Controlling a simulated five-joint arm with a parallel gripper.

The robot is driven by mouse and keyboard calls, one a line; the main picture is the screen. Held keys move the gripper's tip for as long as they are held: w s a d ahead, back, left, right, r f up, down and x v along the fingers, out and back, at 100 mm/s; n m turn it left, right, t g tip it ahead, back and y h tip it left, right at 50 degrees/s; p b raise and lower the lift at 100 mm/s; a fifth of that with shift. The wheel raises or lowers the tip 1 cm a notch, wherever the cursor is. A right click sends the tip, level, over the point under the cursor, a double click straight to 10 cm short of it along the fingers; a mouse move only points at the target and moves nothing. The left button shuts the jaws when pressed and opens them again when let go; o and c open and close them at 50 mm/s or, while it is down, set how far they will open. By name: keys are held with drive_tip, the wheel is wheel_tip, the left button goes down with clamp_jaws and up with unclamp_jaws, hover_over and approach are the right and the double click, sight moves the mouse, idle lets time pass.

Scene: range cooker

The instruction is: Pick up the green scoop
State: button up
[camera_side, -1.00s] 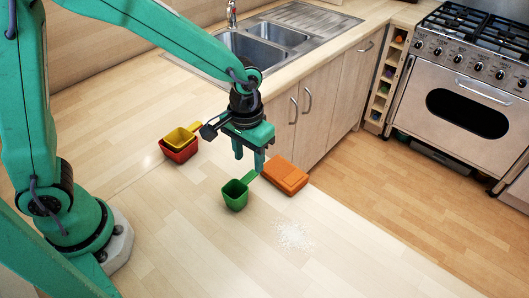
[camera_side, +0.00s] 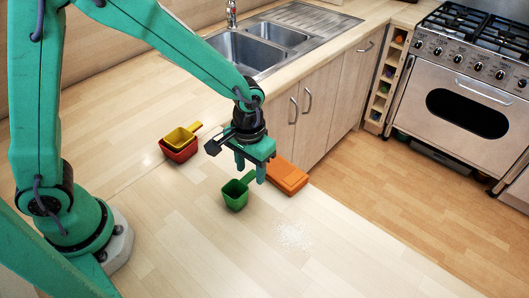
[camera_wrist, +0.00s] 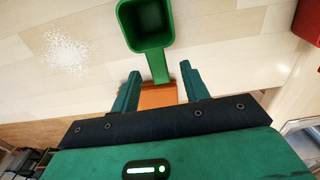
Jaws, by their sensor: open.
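The green scoop (camera_side: 235,195) stands on the wooden worktop, its cup open upward and its handle pointing to the upper right. My gripper (camera_side: 250,176) is above the handle, pointing down, with its two fingers apart. In the wrist view the scoop's cup (camera_wrist: 147,24) is at the top middle, and its handle runs down between the open fingers of my gripper (camera_wrist: 160,82). The fingers show a gap on both sides of the handle. The side view does not show clearly how high the fingertips are above it.
An orange box-like object (camera_side: 287,178) lies just right of my gripper, partly under the handle's line in the wrist view (camera_wrist: 158,97). A yellow scoop (camera_side: 180,138) sits in a red one (camera_side: 181,155) to the left. White grains (camera_side: 292,236) lie on clear worktop in front.

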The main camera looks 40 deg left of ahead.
sight(251, 175)
drive_tip(key=shift+f, duration=2.25)
clamp_jaws()
